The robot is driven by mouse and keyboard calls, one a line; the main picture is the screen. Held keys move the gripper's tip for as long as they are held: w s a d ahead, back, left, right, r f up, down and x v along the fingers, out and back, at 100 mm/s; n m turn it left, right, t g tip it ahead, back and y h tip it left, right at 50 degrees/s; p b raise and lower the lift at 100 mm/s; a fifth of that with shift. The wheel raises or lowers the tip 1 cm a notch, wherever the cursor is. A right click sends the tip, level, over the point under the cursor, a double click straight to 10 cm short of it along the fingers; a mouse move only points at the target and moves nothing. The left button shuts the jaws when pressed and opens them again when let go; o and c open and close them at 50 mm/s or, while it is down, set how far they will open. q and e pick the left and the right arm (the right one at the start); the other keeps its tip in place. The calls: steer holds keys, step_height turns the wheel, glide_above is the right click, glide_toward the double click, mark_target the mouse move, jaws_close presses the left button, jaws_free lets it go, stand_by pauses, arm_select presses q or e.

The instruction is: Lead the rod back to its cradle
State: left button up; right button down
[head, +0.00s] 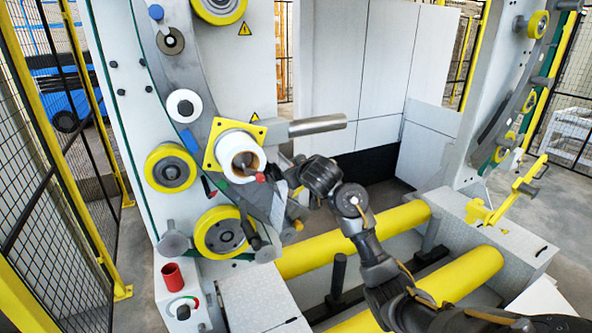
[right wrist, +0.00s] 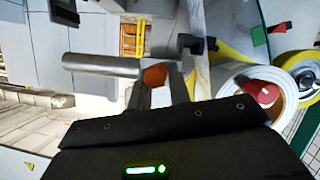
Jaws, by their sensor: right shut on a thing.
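My right gripper (head: 303,180) reaches in from the lower right to the left machine panel, beside the white roll (head: 238,153). In the right wrist view its dark fingers (right wrist: 163,92) are closed around a small orange round end (right wrist: 154,76), which I take for the rod's end seen nearly end-on. The rest of the rod is hidden or too small to tell. A yellow bracket with raised prongs (head: 507,196) stands on the right block; I cannot tell whether it is the rod's cradle. My left gripper is not in view.
A thick metal cylinder (head: 317,125) sticks out right from the yellow plate, just above my right gripper; the right wrist view shows it too (right wrist: 100,64). Yellow rollers (head: 350,240) lie below my arm. The middle gap is open.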

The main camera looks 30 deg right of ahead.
steer(key=shift+a, duration=0.1)
steer(key=a+b, duration=0.1)
steer(key=a, duration=0.1)
steer(key=a+b, duration=0.1)
steer(key=shift+w+a, duration=0.2)
steer(key=shift+a, duration=0.15)
steer(key=shift+r, duration=0.1)
stand_by(0.4)
stand_by(0.3)
steer(key=shift+f+b, duration=1.05)
steer(key=shift+f, duration=0.55)
steer(key=shift+r, duration=0.1)
